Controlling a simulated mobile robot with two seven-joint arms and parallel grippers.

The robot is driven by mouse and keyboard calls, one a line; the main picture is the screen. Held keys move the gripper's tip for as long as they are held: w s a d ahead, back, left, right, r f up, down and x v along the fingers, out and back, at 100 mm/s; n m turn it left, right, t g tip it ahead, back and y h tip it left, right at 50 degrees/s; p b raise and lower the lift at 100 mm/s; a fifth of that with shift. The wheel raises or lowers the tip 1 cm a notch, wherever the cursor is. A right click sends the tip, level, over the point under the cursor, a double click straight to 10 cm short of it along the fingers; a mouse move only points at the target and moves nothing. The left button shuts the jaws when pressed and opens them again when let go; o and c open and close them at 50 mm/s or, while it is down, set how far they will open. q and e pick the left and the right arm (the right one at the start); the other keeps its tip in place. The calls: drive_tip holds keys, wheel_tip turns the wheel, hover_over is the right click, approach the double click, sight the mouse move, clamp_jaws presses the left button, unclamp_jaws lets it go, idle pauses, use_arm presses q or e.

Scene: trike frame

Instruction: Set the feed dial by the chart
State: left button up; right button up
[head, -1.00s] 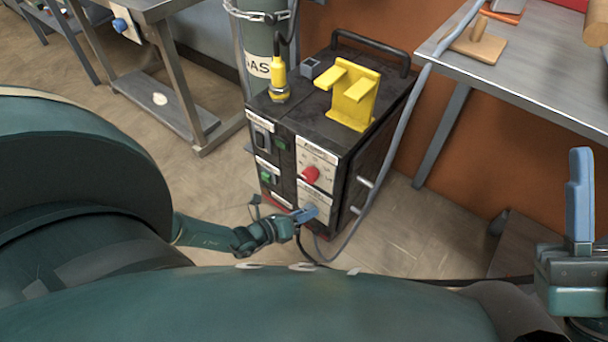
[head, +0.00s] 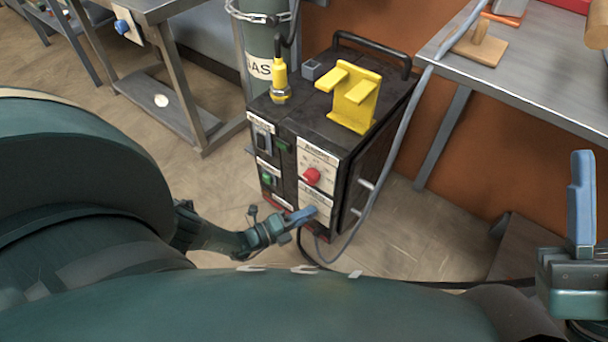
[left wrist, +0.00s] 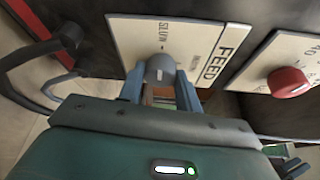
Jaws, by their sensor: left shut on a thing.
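The feed dial is a grey round knob (left wrist: 160,68) on a white plate marked FEED (left wrist: 212,62), low on the front of the black welding machine (head: 335,120). My left gripper (left wrist: 160,88) has its two blue fingers on either side of the knob, shut on it. In the head view the left gripper (head: 302,215) reaches the lower right of the machine's front and hides the knob. A red knob (head: 311,176) sits on the plate above and also shows in the left wrist view (left wrist: 288,82). My right gripper (head: 581,205) points up at the right edge, away from the machine; its finger gap does not show.
A yellow bracket (head: 354,100) and a yellow connector (head: 280,80) stand on the machine. A grey gas cylinder (head: 259,45) is chained behind it. A metal table (head: 545,70) stands at the right, with a grey hose (head: 398,140) hanging down. A cable lies on the floor.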

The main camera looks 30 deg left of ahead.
use_arm(q)
drive_tip(key=shift+w+a+r, duration=0.1)
drive_tip(key=shift+w, duration=0.1)
drive_tip(key=o, duration=1)
drive_tip(key=shift+s, duration=0.1)
drive_tip(key=p+v, duration=0.1)
drive_tip(key=v, duration=1.2)
use_arm(e)
drive_tip(key=f+m+h, duration=0.1)
drive_tip(key=m+h, duration=0.1)
drive_tip(key=shift+w+a+f+m+h, duration=0.15)
drive_tip(key=shift+w+f+m+h, duration=0.15)
drive_tip(key=shift+w+f, duration=0.05)
drive_tip(key=shift+s, duration=0.1)
